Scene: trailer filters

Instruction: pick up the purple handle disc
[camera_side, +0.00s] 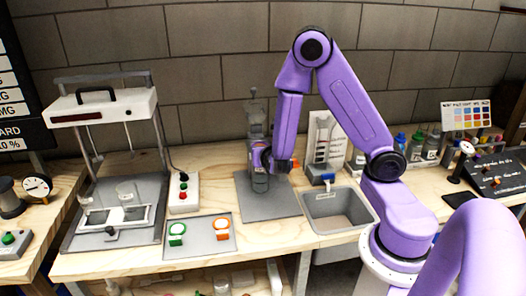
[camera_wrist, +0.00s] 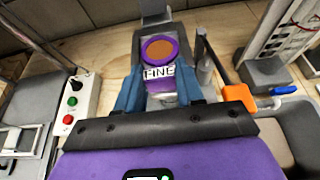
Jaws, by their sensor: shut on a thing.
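The purple handle disc (camera_wrist: 159,50), a purple ring with a brown-orange centre, shows in the wrist view with a white tag reading FINE in front of it. My gripper (camera_wrist: 160,74) has its blue fingers on either side of the tag and is shut on the disc's handle. The disc is at the grey upright device (camera_wrist: 155,14); whether it touches the device I cannot tell. In the side view my gripper (camera_side: 262,158) is in front of this device (camera_side: 255,115), above the grey mat (camera_side: 268,208).
Green (camera_side: 176,231) and orange (camera_side: 221,227) handled pieces sit on a grey plate left of the mat. A switch box (camera_side: 183,192) stands behind them. A sink basin (camera_side: 338,218) lies right of the mat. A white-topped frame (camera_side: 102,107) stands at left.

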